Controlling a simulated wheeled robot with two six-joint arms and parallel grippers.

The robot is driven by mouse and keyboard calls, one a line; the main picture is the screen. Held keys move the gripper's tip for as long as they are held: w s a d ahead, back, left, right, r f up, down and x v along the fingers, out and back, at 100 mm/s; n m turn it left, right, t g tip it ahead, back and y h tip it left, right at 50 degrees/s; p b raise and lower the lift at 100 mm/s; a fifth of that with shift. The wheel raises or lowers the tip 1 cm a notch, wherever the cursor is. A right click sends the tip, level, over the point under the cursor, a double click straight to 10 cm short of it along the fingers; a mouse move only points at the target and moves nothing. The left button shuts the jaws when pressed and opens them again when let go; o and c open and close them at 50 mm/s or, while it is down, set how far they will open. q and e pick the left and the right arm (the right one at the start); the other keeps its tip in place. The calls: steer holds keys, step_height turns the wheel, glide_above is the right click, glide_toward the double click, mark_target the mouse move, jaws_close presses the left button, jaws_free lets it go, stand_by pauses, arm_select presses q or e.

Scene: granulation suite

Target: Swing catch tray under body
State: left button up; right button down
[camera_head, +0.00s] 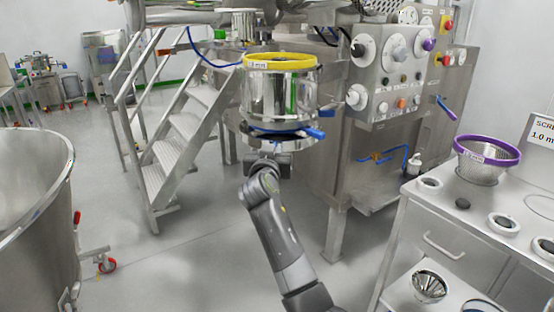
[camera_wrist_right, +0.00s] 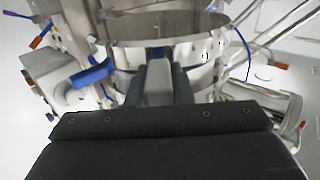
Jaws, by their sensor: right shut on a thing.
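The mill body (camera_head: 280,95) is a shiny steel cylinder with a yellow ring (camera_head: 280,60) on top. Just below it is a shallow steel rim (camera_head: 247,140), which looks like the catch tray, with a dark gap and a blue band between them. My right gripper (camera_head: 268,160) reaches up from below to the near side of this rim. In the right wrist view its fingers (camera_wrist_right: 158,82) are close together at the rim's near edge; what they grip is mostly hidden. A blue handle (camera_head: 315,133) sticks out to the right. My left gripper is not in view.
A steel machine with a control panel (camera_head: 392,70) stands close on the right. Steel steps (camera_head: 180,125) stand on the left. A large steel vessel (camera_head: 35,200) is at the left front. A cart (camera_head: 455,235) holds a purple-rimmed sieve (camera_head: 487,158). Floor between is clear.

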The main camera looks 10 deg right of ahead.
steer(key=shift+w+a, duration=0.1)
stand_by(0.3)
steer(key=c, duration=1.3)
jaws_free()
